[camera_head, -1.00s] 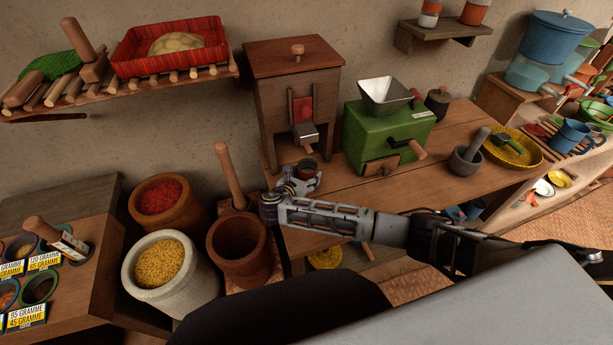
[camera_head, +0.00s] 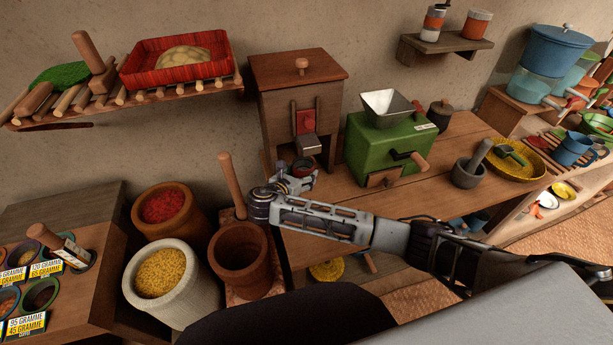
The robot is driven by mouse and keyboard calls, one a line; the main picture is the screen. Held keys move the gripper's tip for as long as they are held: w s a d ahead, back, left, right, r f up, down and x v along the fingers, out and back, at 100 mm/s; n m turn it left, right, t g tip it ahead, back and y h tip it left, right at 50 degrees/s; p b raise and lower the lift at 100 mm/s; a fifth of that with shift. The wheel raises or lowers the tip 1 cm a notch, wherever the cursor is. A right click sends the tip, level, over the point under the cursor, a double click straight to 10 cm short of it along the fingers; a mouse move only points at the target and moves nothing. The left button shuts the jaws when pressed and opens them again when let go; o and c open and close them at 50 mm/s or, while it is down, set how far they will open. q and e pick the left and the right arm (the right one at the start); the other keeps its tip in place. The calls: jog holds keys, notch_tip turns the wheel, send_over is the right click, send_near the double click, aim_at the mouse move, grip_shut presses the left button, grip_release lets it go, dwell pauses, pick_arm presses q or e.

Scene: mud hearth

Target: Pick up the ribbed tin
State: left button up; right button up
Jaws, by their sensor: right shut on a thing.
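A small dark reddish tin (camera_head: 303,166), which seems to be the ribbed tin, is just below the spout of the wooden box mill (camera_head: 300,105). Its ribs are too small to make out. My right gripper (camera_head: 301,177) reaches in from the right and is shut on the tin, which stands upright in it. The fingers hide the tin's lower part, so I cannot tell its exact gap above the table. My left gripper is not in view.
A green grinder (camera_head: 385,150) stands right of the tin on the wooden table (camera_head: 420,198). The mill's spout (camera_head: 308,146) is close above. A wooden mortar (camera_head: 240,258) and a pale pot of yellow grain (camera_head: 170,285) stand lower left. The table front is clear.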

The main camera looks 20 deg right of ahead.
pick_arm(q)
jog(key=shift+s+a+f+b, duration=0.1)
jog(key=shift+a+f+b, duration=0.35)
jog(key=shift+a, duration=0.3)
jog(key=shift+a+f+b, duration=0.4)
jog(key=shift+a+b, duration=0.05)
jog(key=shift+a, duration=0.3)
pick_arm(e)
jog(key=a, duration=1.7)
jog(key=shift+s+a, duration=0.3)
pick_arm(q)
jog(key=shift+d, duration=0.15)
